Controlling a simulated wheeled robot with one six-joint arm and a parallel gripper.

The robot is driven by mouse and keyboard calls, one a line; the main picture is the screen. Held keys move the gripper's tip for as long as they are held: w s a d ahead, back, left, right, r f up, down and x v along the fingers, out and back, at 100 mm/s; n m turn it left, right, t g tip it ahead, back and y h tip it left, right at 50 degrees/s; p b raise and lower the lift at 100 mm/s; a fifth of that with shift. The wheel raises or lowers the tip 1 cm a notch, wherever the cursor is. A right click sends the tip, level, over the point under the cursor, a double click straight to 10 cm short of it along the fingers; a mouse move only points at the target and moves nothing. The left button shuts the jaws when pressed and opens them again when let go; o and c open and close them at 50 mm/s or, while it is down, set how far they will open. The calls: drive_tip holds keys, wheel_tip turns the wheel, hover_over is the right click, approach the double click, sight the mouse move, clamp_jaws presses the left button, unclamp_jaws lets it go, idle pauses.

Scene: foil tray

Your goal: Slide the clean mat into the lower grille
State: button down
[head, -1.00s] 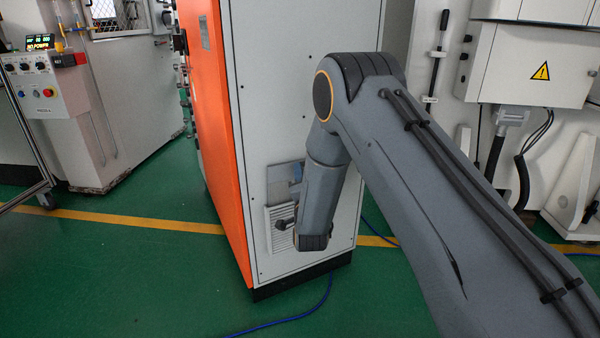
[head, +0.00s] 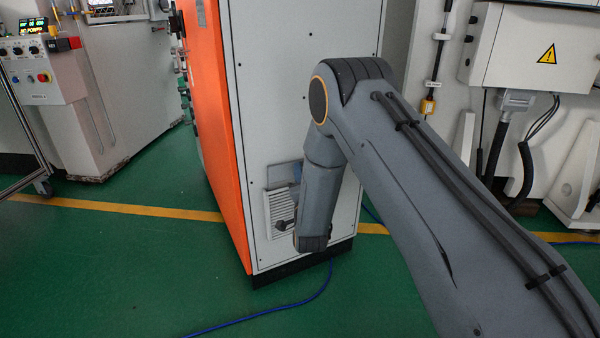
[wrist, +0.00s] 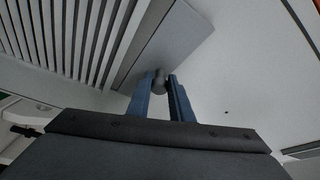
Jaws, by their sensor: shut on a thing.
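The clean mat (head: 277,174) is a thin grey panel standing upright against the cabinet side, partly hidden by my arm. It also shows in the wrist view (wrist: 190,38). The lower grille (head: 279,207) is a pale slatted cover just below it; its slats (wrist: 60,35) fill the upper left of the wrist view. The mat's visible part ends along the grille's upper edge, and its lower part seems to be inside. My gripper (wrist: 160,83) has its blue fingers shut on a small dark grip at the mat.
The grey cabinet (head: 295,80) has an orange front (head: 213,120). A dark handle (head: 285,225) sticks out at the grille. A blue cable (head: 270,316) lies on the green floor.

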wheel_tip(320, 180, down, 4)
drive_tip(key=shift+f+b, duration=0.1)
drive_tip(key=shift+b, duration=0.9)
drive_tip(key=shift+d+f, duration=0.1)
drive_tip(key=shift+f, duration=0.15)
